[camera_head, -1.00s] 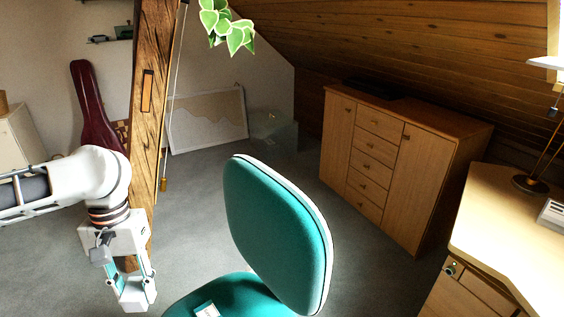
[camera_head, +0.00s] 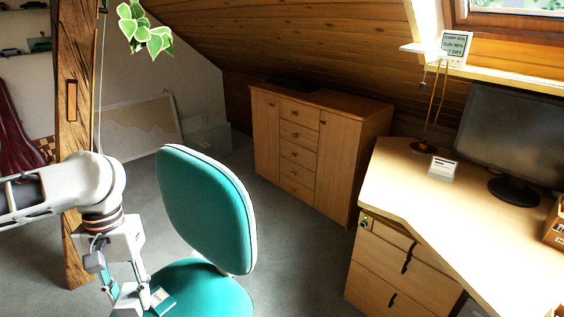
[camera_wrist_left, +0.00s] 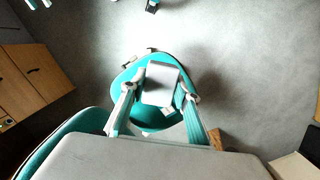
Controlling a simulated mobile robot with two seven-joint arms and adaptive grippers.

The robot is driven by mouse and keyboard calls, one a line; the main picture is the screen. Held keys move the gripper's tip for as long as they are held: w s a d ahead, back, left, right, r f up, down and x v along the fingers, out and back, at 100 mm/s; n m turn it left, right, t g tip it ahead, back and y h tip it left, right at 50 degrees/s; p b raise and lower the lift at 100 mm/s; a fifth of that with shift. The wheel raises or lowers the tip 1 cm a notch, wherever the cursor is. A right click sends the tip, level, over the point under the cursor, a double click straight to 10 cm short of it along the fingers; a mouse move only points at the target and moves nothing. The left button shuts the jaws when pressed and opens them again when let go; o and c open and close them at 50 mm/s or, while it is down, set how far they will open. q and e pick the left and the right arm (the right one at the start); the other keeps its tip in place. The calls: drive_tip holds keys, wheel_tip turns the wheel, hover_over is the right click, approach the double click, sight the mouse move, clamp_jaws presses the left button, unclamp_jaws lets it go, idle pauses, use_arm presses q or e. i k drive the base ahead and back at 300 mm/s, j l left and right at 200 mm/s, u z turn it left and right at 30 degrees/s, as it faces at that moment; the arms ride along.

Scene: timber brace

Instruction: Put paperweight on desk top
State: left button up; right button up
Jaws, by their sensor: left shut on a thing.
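My left gripper (camera_head: 129,290) is at the bottom left of the head view, pointing down in front of the teal chair seat. It is shut on a pale grey block, likely the paperweight (camera_head: 129,303). In the left wrist view the block (camera_wrist_left: 160,84) sits between the two fingers, above the teal seat. The pale wooden desk top (camera_head: 410,196) is at the right of the head view, well apart from the gripper. My right gripper is not in view.
The teal chair (camera_head: 205,205) stands between my left gripper and the desk. A small card-like item (camera_head: 161,300) lies on its seat. The desk bears a lamp (camera_head: 430,120), a small white block (camera_head: 442,168) and a monitor (camera_head: 515,135). The desk's near left part is bare.

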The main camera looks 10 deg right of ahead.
sight(437, 215)
drive_tip(key=z, duration=1.35)
drive_tip(key=i+z, duration=0.25)
drive_tip(key=z, duration=0.2)
drive_tip(key=i+z, duration=0.25)
drive_tip(key=z, duration=0.2)
drive_tip(key=i+j, duration=0.1)
drive_tip(key=i, duration=0.25)
